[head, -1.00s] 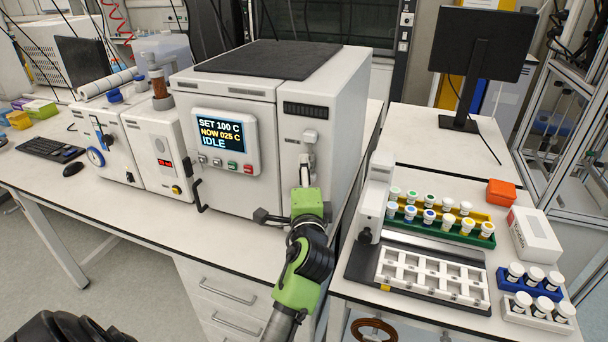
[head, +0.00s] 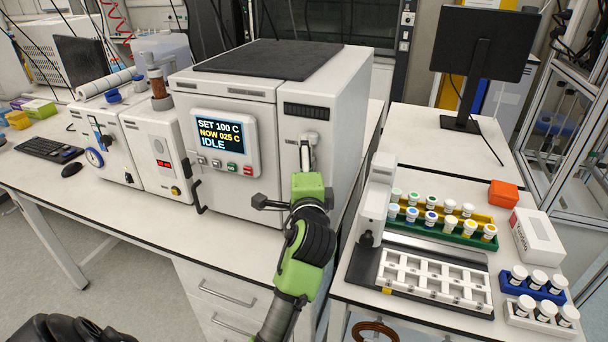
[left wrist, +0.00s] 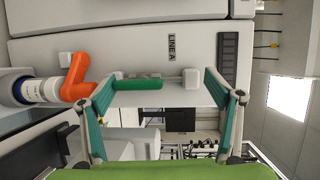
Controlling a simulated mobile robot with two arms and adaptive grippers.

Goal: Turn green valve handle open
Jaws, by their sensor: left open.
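The green valve handle (left wrist: 138,84) is a short green bar beside a white block (left wrist: 192,78) on the pale reactor face, under the "LINEA" label in the left wrist view. My left gripper (left wrist: 162,88) is open, with one teal finger on each side of the handle and block. I cannot tell whether a finger touches the handle. In the head view my left gripper (head: 306,167) is in front of the reactor's (head: 345,125) narrow right panel, and the arm hides the handle. My right gripper is not in view.
An orange elbow-shaped part (left wrist: 78,82) is close to one finger. The reactor display (head: 220,136) reads SET 100 C, NOW 025 C, IDLE. On the right bench are a white rack (head: 432,283), colored vial racks and a monitor (head: 482,45).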

